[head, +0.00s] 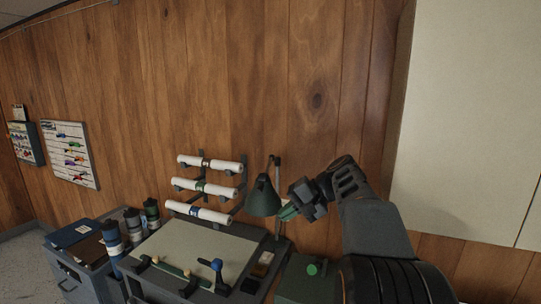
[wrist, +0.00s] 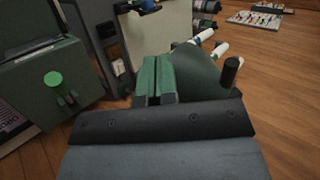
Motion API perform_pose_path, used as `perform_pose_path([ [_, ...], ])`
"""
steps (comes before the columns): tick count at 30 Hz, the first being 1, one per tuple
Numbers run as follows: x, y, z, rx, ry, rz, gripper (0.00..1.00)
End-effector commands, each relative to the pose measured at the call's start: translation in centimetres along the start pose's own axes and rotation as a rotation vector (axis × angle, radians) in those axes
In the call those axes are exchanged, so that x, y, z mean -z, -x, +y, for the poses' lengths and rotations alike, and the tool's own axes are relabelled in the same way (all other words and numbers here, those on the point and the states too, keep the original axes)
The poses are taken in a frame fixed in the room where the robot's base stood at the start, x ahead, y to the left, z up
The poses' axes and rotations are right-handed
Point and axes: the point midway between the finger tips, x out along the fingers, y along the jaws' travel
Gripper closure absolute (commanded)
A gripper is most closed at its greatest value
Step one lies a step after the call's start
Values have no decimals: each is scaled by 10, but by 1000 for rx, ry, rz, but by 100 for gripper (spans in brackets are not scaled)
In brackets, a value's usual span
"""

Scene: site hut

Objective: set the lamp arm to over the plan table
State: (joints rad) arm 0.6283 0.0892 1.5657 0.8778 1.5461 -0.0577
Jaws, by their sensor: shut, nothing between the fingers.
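The lamp has a dark green cone shade (head: 264,199) on a thin dark arm (head: 278,175) near the wall. In the head view the shade hangs by the right back corner of the plan table (head: 200,248), which is grey with a pale top. My gripper (head: 287,212) is shut and empty, just right of the shade. In the wrist view my gripper's green fingers (wrist: 157,72) are together, with the shade (wrist: 200,76) close beside them on the right. I cannot tell whether they touch. The plan table's pale top (wrist: 160,35) shows beyond.
White paper rolls (head: 200,214) sit on a wall rack behind the table. Bottles (head: 133,225) stand at its left. A dark green box with a green button (head: 312,269) is at the right, below my arm. A pale cabinet (head: 475,110) fills the right wall.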

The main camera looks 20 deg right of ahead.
Motion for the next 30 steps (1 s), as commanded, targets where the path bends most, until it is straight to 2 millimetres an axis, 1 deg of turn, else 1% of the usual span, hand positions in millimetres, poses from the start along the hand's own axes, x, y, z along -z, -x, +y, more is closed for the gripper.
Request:
perform_pose_path([
  [1, 12, 29, -19, 47, -7, 9, 100],
  [3, 22, 52, -31, 107, -6, 13, 100],
  [6, 32, 76, -41, 167, 1, 20, 100],
  [8, 35, 84, -45, 191, 6, 21, 100],
  [10, 37, 86, -48, 207, 9, 22, 100],
  [14, 38, 73, -52, 217, 12, 21, 100],
  [18, 39, 50, -57, 216, 12, 21, 100],
  [24, 39, 22, -63, 214, 11, 23, 100],
  [30, 40, 2, -67, 214, 11, 24, 100],
])
